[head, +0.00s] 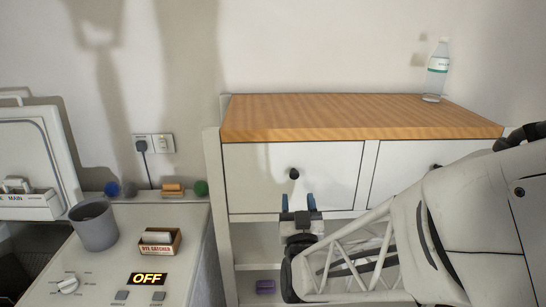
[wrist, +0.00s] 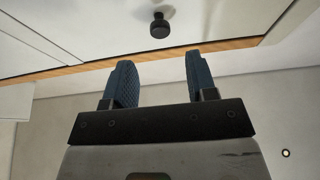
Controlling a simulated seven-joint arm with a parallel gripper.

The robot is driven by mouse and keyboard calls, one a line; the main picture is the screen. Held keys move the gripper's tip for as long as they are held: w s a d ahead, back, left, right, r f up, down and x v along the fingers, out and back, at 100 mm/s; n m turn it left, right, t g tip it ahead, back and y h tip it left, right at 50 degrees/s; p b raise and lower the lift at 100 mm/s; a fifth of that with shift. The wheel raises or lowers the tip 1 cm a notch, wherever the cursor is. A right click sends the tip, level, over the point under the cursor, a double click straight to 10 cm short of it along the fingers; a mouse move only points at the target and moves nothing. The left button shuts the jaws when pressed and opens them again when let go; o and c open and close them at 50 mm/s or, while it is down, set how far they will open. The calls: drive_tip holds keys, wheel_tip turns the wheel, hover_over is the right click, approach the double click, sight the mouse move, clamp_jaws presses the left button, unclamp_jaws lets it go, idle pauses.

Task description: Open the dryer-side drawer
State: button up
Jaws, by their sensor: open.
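A white cabinet with a wooden top (head: 350,115) has two drawer fronts side by side. The left drawer (head: 255,178) looks closed and has a dark round knob (head: 294,174), which also shows in the wrist view (wrist: 160,25). The right drawer (head: 395,170) also looks closed; its knob is partly hidden by my arm. No label tells which drawer is the dryer-side one. My gripper (head: 298,202) is open and empty, just in front of and below the left knob. In the wrist view, the knob lies beyond the blue fingertips (wrist: 158,62), between their lines and apart from them.
A machine with an OFF display (head: 148,279) stands left of the cabinet, carrying a grey cup (head: 94,225) and a small box (head: 160,241). A bottle (head: 436,70) stands on the wooden top. A purple item (head: 265,286) sits on the open shelf below.

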sight(295, 176)
idle(0.5)
drive_tip(key=shift+x, duration=3.9)
clamp_jaws()
